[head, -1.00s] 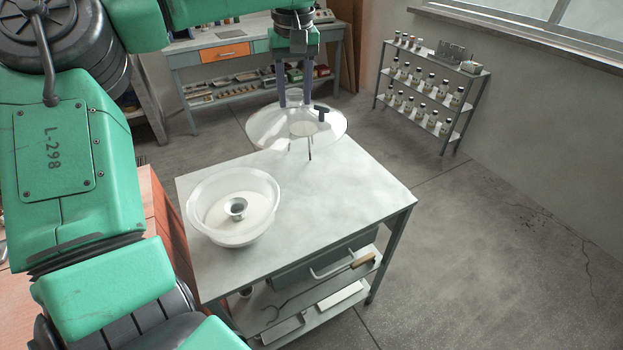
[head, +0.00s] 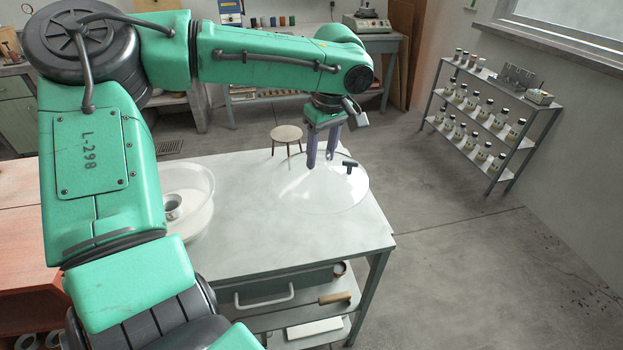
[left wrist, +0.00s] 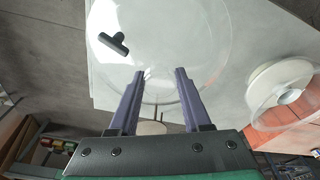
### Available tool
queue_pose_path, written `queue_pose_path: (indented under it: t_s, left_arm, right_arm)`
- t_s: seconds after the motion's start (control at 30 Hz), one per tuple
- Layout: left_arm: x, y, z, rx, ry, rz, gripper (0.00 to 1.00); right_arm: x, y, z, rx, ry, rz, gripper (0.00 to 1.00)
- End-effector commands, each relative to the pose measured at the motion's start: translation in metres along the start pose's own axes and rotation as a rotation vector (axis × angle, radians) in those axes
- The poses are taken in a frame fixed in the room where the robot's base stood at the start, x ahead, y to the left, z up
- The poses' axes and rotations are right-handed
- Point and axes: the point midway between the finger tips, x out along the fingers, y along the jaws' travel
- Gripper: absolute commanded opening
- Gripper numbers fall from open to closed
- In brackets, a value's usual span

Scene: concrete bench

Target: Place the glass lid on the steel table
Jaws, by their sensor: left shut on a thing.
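The clear glass lid (head: 310,192) with a dark T-shaped knob (head: 350,167) is over the right end of the pale steel table (head: 270,255). It looks roughly level and close to the top; I cannot tell whether it touches. My left gripper (head: 322,164) points down at the lid's far side, shut on the lid. In the left wrist view the lid (left wrist: 185,40) spreads out beyond the fingers (left wrist: 158,80), its knob at upper left. My right gripper is not in view.
A round stool (head: 286,132) stands behind the table. A bottle shelf (head: 480,120) is at right. The table's front middle is clear.

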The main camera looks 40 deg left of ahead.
Motion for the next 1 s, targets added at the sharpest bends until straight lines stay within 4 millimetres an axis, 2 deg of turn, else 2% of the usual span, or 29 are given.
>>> queue_pose_path:
  t_s: [0.03,0.1,0.3,0.5,0.87,0.9,0.97,1.0]
  left_arm:
    - [0.017,-0.001,0.003,0.002,0.000,-0.003,0.00]
    - [0.037,0.000,0.006,0.001,0.000,-0.002,0.00]
    - [0.068,0.000,0.010,0.000,0.001,0.000,0.00]
    - [0.102,0.000,0.015,0.001,0.001,0.000,0.00]
    - [0.108,0.001,0.016,0.001,0.002,0.003,0.00]
    - [0.108,0.000,0.016,0.001,0.001,0.001,0.56]
    - [0.108,0.000,0.016,0.001,0.001,0.001,0.78]
    - [0.108,0.000,0.016,0.001,0.001,0.001,0.78]
  right_arm:
    - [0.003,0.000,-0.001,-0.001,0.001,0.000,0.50]
    - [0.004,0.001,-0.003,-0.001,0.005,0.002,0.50]
    - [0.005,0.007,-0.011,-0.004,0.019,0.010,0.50]
    - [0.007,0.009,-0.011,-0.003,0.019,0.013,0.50]
    - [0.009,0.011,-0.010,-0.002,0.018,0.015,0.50]
    - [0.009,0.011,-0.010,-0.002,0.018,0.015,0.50]
    - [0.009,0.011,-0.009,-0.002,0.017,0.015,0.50]
    - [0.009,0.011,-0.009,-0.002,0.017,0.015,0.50]
